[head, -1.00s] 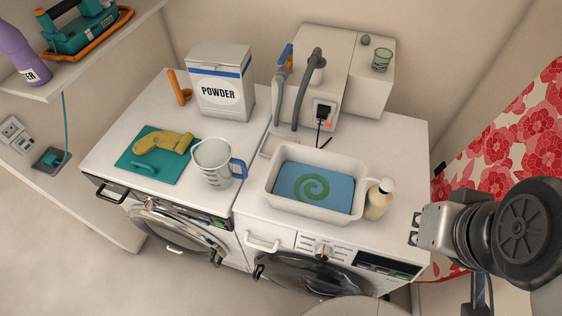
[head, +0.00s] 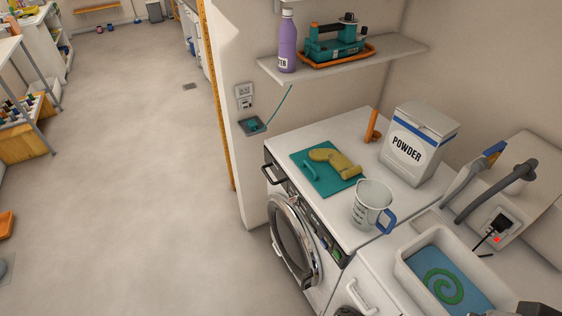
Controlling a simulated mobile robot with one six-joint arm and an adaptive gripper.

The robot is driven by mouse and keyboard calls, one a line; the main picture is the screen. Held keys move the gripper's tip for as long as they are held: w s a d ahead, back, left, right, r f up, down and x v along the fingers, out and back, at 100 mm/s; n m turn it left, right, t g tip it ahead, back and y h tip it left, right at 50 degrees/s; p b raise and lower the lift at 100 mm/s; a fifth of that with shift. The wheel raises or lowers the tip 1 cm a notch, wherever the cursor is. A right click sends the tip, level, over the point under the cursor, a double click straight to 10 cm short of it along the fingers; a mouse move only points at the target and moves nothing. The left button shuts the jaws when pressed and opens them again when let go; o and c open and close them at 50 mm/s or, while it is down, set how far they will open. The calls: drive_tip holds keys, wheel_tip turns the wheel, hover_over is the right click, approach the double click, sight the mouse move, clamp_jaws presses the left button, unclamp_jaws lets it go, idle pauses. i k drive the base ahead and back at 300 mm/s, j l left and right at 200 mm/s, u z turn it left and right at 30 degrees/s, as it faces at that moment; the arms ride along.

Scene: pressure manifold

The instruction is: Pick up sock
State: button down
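A yellow, sock-shaped cloth (head: 334,160) lies on a teal mat (head: 333,184) on top of the left washing machine (head: 292,240) in the head view. It looks like the sock. Nothing covers it. My gripper is not in view.
A measuring jug (head: 370,207) and a powder box (head: 420,143) stand near the mat. A basin of blue water (head: 412,270) is at the lower right. A shelf (head: 400,54) holds a purple bottle (head: 287,42). The floor (head: 140,190) at left is mostly open.

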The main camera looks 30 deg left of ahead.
sight(340, 162)
drive_tip(key=u, duration=0.9)
drive_tip(key=k, duration=0.1)
drive_tip(key=k+z, duration=0.4)
drive_tip(key=k+l+z, duration=0.1)
drive_tip(key=z, duration=0.35)
drive_tip(key=i+j+z, duration=0.1)
drive_tip(key=z, duration=0.3)
drive_tip(key=j+z, duration=0.4)
drive_tip(key=i+j+z, duration=0.1)
drive_tip(key=j+z, duration=0.4)
drive_tip(key=z, duration=0.25)
drive_tip(key=j, duration=1.1)
drive_tip(key=k+j, duration=0.15)
drive_tip(key=j, duration=2.1)
drive_tip(key=k, duration=0.05)
